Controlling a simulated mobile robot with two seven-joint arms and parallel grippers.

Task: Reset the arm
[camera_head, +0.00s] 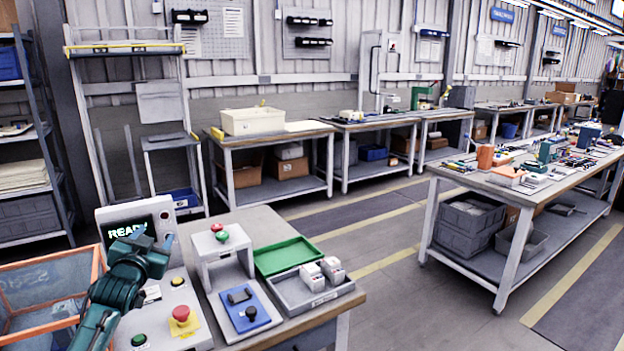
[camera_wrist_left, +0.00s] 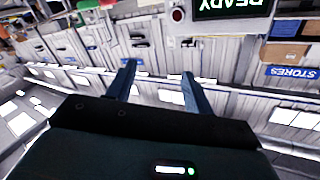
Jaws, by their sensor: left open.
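My left gripper (camera_head: 140,236) is at the lower left in the head view, raised in front of a control box with a screen (camera_head: 130,226) that reads READY. Its two blue fingers show apart in the left wrist view (camera_wrist_left: 160,82), with nothing between them. The wrist view looks upside down, and the READY screen (camera_wrist_left: 235,8) is at its top edge. My right gripper is in neither view.
The control box has a red mushroom button (camera_head: 182,314) and a green button (camera_head: 138,340). To its right are a blue fixture plate (camera_head: 262,318), a green tray (camera_head: 290,255) and a grey tray (camera_head: 285,294). An orange-framed bin (camera_head: 40,265) stands left. The aisle floor is clear.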

